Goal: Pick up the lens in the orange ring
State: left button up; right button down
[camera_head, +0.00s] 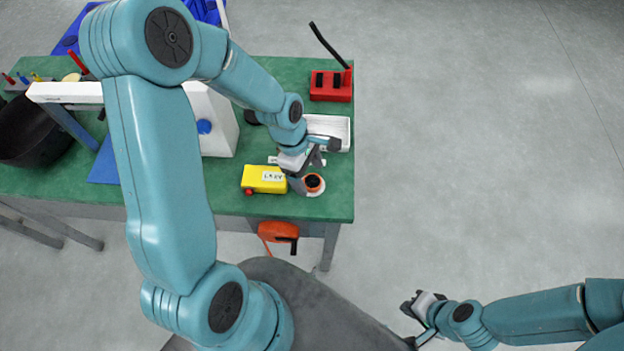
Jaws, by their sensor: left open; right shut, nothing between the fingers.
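The lens in the orange ring (314,184) sits on the green table near its front right corner. It has a dark centre and an orange rim, on what looks like a small white base. My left gripper (307,180) is open and reaches down right at the left side of the lens; whether a finger touches it I cannot tell. My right gripper (418,307) is shut and empty, low over the floor to the right of the table.
A yellow box (264,179) lies just left of the lens. A white tray (342,133) and a red block with a black stalk (331,86) stand behind. An orange item (278,231) hangs at the front edge. A black bowl (35,128) is far left.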

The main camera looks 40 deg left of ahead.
pick_arm(q)
jog(key=shift+x, duration=1.05)
jog(key=shift+c, duration=0.6)
jog(key=shift+w, duration=0.1)
jog(key=c, duration=1)
